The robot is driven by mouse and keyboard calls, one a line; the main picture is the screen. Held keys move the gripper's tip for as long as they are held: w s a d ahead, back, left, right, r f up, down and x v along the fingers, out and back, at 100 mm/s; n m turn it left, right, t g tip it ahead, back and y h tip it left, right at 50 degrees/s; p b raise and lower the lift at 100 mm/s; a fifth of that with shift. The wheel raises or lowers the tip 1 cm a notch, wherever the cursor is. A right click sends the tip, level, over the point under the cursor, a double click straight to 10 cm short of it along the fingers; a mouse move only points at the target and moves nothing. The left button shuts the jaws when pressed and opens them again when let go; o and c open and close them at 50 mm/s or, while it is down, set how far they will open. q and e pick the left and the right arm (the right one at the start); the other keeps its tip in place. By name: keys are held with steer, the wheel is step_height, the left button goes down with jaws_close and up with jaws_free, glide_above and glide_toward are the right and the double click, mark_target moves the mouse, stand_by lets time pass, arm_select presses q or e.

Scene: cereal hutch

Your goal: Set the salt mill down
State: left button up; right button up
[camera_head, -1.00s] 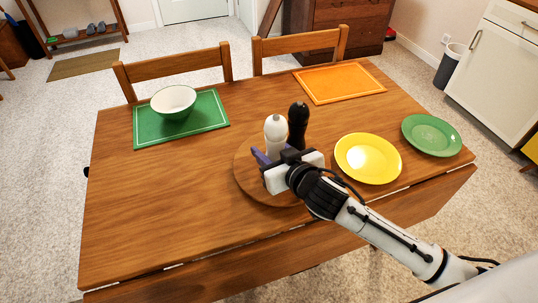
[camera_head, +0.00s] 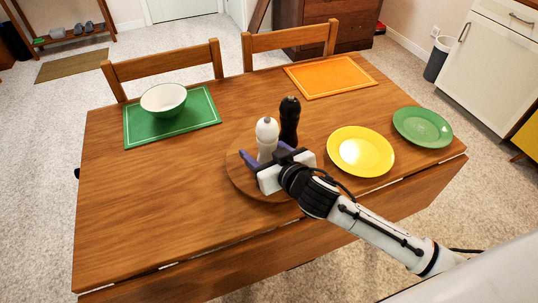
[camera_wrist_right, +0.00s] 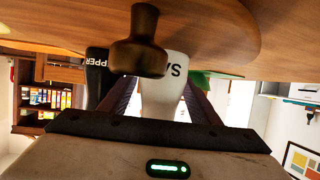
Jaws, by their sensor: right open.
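The white salt mill (camera_head: 266,133) stands upright on a round wooden board (camera_head: 238,175) on the table. In the right wrist view, which is upside down, the salt mill (camera_wrist_right: 163,97) shows part of its lettering. My right gripper (camera_head: 267,154) is open, with its purple fingers at either side of the salt mill's lower body. The black pepper mill (camera_head: 289,120) stands upright just right of and behind the salt mill. It also shows in the right wrist view (camera_wrist_right: 97,72). My left gripper is not in view.
A yellow plate (camera_head: 361,151) lies right of the board, with a green plate (camera_head: 423,127) beyond. A white bowl (camera_head: 163,98) sits on a green mat (camera_head: 200,117); an orange mat (camera_head: 331,76) lies at the back. The table's left front is clear. A brown knob-like thing (camera_wrist_right: 139,45) partly hides the mills.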

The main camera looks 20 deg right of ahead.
steer(key=v, duration=1.2)
steer(key=shift+a, duration=0.1)
steer(key=shift+f, duration=0.1)
